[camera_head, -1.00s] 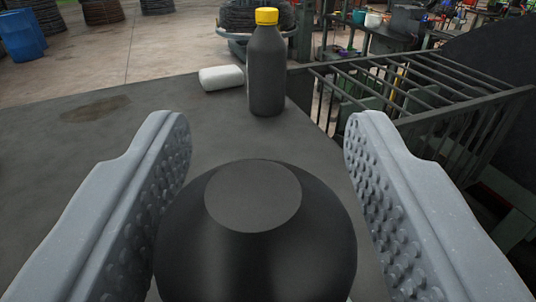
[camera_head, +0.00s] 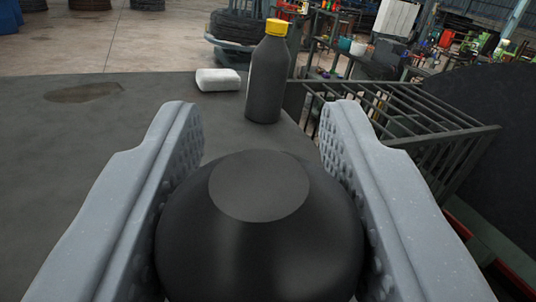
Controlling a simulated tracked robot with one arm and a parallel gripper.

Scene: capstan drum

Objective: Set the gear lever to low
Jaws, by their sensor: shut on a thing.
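A large black rounded knob with a flat top, the gear lever's knob (camera_head: 258,240), fills the lower middle of the head camera view. My gripper (camera_head: 262,145) has its two grey studded fingers on either side of the knob and is shut on it. The fingertips reach past the knob's far side. The lever's shaft and any gear markings are hidden below the knob, so its setting cannot be told.
A dark barred rack (camera_head: 420,110) is at the right. The surface at the left is clear apart from a stain.

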